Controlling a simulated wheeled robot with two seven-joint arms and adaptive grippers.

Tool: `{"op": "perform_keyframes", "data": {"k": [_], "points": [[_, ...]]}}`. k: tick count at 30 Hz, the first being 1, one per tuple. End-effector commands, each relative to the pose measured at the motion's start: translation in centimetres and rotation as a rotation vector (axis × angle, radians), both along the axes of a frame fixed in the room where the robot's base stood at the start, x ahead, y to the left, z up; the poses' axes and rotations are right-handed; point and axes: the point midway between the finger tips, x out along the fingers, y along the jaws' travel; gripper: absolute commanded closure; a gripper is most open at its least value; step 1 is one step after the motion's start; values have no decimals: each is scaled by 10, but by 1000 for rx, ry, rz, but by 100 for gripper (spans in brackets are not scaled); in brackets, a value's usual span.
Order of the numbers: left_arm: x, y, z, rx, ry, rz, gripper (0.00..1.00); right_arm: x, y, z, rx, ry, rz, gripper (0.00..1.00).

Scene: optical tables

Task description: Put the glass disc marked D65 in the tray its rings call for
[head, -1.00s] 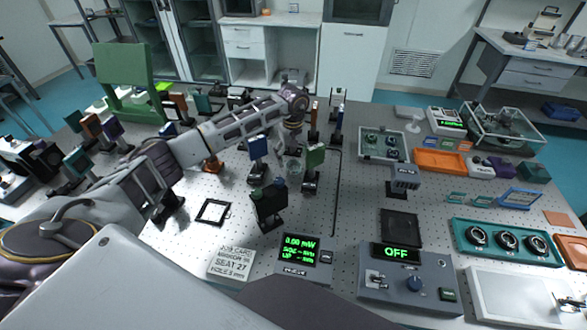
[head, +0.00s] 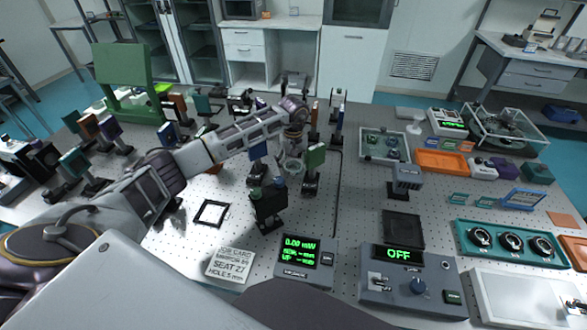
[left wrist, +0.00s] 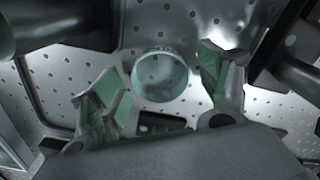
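A clear round glass disc (left wrist: 160,76) shows in the left wrist view between and beyond my left gripper's (left wrist: 165,92) green-padded fingers. The fingers are apart, with a gap on each side of the disc. In the head view my left gripper (head: 294,140) points down over the disc (head: 293,167), among upright optics. No D65 mark or rings can be read on it. A grey-rimmed tray (head: 365,152) with several small round pieces lies right of centre. A teal tray (head: 462,246) with black ringed parts lies at the right. My right gripper is not in view.
A green plate mount (head: 314,157) and a dark block mount (head: 268,205) stand close to my left gripper. An orange tray (head: 441,162) lies at the right. A power meter (head: 304,258) and a control box reading OFF (head: 413,282) sit in front.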

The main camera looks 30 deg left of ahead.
Motion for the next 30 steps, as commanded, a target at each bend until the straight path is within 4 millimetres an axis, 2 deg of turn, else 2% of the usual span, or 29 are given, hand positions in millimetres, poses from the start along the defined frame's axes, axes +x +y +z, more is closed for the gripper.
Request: {"op": "perform_keyframes", "data": {"k": [1, 12, 23, 30], "points": [[0, 0, 0, 0, 0, 0, 34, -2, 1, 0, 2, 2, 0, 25], [0, 0, 0, 0, -1, 0, 80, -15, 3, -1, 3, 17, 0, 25], [1, 0, 6, 0, -3, 0, 80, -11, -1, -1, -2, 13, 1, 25], [1, 0, 30, 0, -4, 0, 80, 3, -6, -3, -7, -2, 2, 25]]}}
